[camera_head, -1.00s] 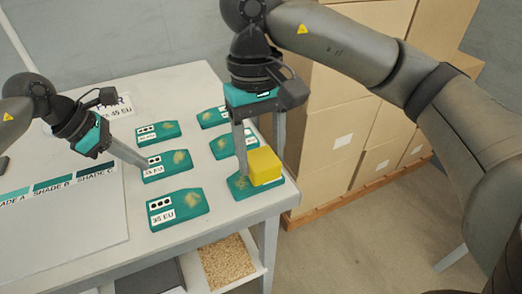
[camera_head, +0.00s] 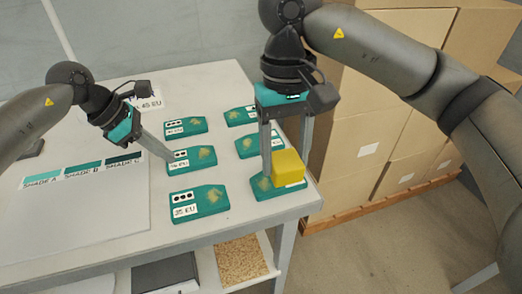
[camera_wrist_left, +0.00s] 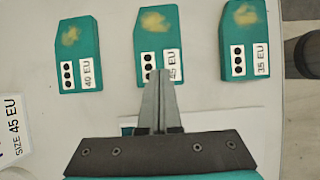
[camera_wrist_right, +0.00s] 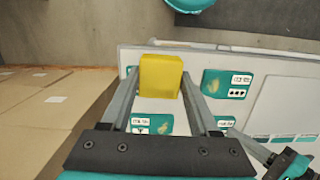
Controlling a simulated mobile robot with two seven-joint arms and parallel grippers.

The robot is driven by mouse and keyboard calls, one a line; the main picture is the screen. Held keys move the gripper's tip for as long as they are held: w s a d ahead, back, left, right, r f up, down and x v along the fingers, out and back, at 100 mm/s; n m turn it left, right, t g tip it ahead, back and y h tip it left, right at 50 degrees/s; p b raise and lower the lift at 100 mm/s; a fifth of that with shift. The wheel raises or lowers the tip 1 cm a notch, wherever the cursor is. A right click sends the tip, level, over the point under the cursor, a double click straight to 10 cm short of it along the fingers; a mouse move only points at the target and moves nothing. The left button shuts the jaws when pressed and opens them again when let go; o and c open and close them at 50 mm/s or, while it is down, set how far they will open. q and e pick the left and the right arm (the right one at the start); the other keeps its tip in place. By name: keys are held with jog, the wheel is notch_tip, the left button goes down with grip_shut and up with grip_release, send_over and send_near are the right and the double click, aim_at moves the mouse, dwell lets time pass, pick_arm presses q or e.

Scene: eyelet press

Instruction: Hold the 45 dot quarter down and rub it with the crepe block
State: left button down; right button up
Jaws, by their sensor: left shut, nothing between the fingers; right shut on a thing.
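The 45 dot quarter (camera_head: 193,161) is a teal piece with a tan scuffed patch and a white label with black dots, in the middle of the left column; it also shows in the left wrist view (camera_wrist_left: 157,38). My left gripper (camera_head: 171,158) is shut and empty, its tips at the label end of this quarter. I cannot tell if they press on it. My right gripper (camera_wrist_right: 161,82) is shut on the yellow crepe block (camera_head: 288,168). The block is over the front right quarter (camera_head: 265,189), hiding part of it; contact is unclear.
The 40 quarter (camera_wrist_left: 78,45) and 35 quarter (camera_wrist_left: 243,35) lie on either side of the 45. More teal quarters (camera_head: 240,116) form the right column. A shade board (camera_head: 80,215) lies at left. Cartons (camera_head: 370,120) stand beyond the table's right edge.

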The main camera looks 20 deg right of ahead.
pick_arm(q)
jog(key=shift+s+a+f, duration=0.1)
jog(key=shift+s+f, duration=0.05)
jog(key=shift+f, duration=0.2)
pick_arm(e)
jog(key=w+a+m+t+y, duration=0.1)
jog(key=w+a+m, duration=0.55)
jog(key=m, duration=0.65)
jog(key=w+a+m+t, duration=0.1)
jog(key=w+a+m, duration=0.2)
jog(key=w+m, duration=0.85)
jog(key=shift+s+a+f+m, duration=0.1)
jog(key=shift+s+f+m, duration=0.2)
jog(key=shift+f, duration=0.7)
jog(key=shift+s+a+f+m, duration=0.1)
jog(key=shift+f+m, duration=0.3)
jog(key=shift+f, duration=0.65)
jog(key=shift+s+f+m, duration=0.2)
jog(key=shift+f+m, duration=0.15)
jog(key=shift+f, duration=0.65)
jog(key=shift+a+f, duration=0.15)
jog(key=shift+f, duration=0.45)
jog(key=shift+a, duration=1.55)
jog(key=shift+d, duration=1.8)
jog(key=a, duration=0.3)
jog(key=shift+a, duration=0.3)
notch_tip(320, 180, up, 8)
jog(key=shift+r, duration=0.15)
